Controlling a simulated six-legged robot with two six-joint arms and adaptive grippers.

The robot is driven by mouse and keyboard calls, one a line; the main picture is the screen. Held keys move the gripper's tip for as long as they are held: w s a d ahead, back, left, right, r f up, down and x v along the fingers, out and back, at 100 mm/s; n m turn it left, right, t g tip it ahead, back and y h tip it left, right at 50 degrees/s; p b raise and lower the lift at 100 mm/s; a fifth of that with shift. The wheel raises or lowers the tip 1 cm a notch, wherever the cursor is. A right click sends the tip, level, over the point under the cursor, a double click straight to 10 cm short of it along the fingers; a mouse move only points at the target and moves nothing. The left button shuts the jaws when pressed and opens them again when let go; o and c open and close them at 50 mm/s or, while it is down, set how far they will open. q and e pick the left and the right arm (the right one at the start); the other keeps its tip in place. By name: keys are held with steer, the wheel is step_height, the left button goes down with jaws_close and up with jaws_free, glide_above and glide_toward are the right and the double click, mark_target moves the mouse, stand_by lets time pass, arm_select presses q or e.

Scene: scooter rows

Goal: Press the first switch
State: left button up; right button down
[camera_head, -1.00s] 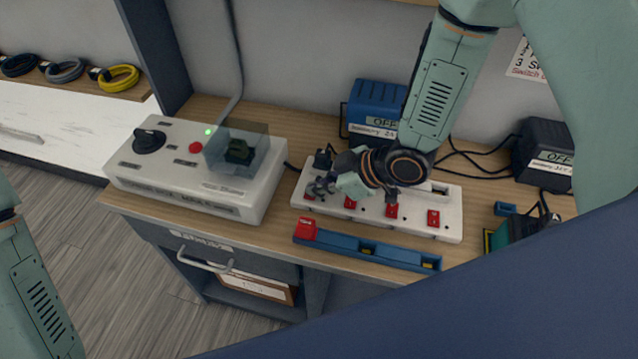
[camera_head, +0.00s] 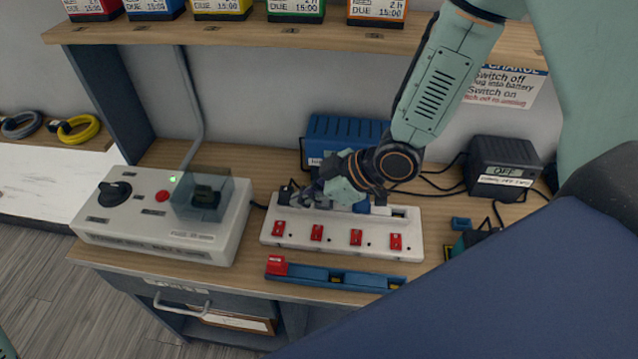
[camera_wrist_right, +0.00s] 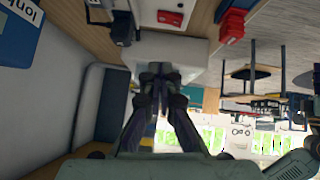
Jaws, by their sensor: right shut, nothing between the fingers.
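A white power strip (camera_head: 410,241) with a row of several red switches lies on the wooden bench. The leftmost red switch (camera_head: 279,228) is in plain view at the strip's left end. My right gripper (camera_head: 308,191) is shut and empty, above the strip's back edge, behind and slightly right of that switch, apart from it. My left gripper is out of view.
A grey-white control box (camera_head: 150,238) with a clear cover stands left of the strip. A blue tray with a red block (camera_head: 277,265) lies in front. A blue charger (camera_head: 340,135) and black charger (camera_head: 503,167) stand behind. A shelf (camera_head: 250,36) runs above.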

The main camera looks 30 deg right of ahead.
steer(key=shift+w+p+v, duration=0.1)
steer(key=shift+p+v, duration=0.15)
steer(key=shift+v, duration=0.75)
steer(key=shift+w+p+v, duration=0.15)
steer(key=shift+p+v, duration=0.1)
steer(key=shift+v, duration=0.75)
steer(key=shift+d, duration=0.2)
